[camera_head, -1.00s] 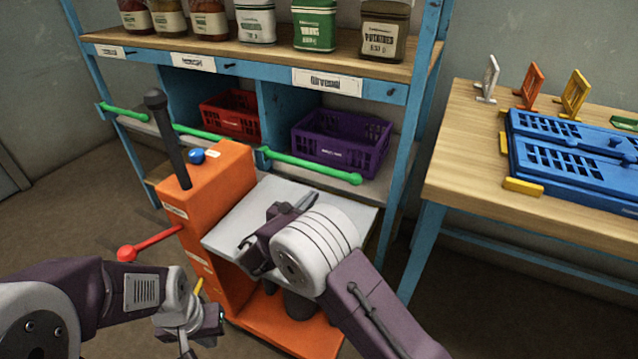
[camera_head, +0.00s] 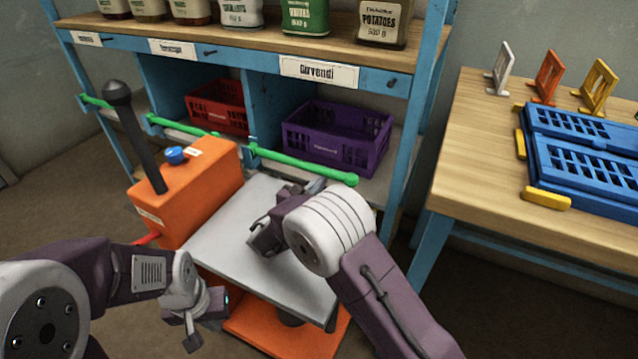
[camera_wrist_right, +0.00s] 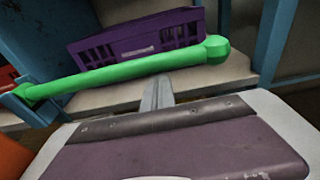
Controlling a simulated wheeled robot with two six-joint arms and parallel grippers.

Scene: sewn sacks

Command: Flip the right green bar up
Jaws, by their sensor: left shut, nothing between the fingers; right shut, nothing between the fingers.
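The right green bar (camera_head: 300,164) runs slanting across the front of the shelf bay with the purple crate. It is down, its knobbed right end free in front of the crate. It also shows in the right wrist view (camera_wrist_right: 130,70), from a bracket at left to its round knob. My right gripper (camera_wrist_right: 157,90) is shut and empty, its fingertips just below the bar, right of the bar's middle; I cannot tell whether they touch it. In the head view it is mostly hidden by its wrist. My left gripper (camera_head: 193,335) is low at the lower left, far from the bar, shut and empty.
An orange unit (camera_head: 195,200) with a black lever, blue button and grey top (camera_head: 235,235) stands before the shelf. The purple crate (camera_head: 375,150) is close behind the bar. Other green bars (camera_head: 170,122) are to the left. A wooden table (camera_head: 470,160) stands right.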

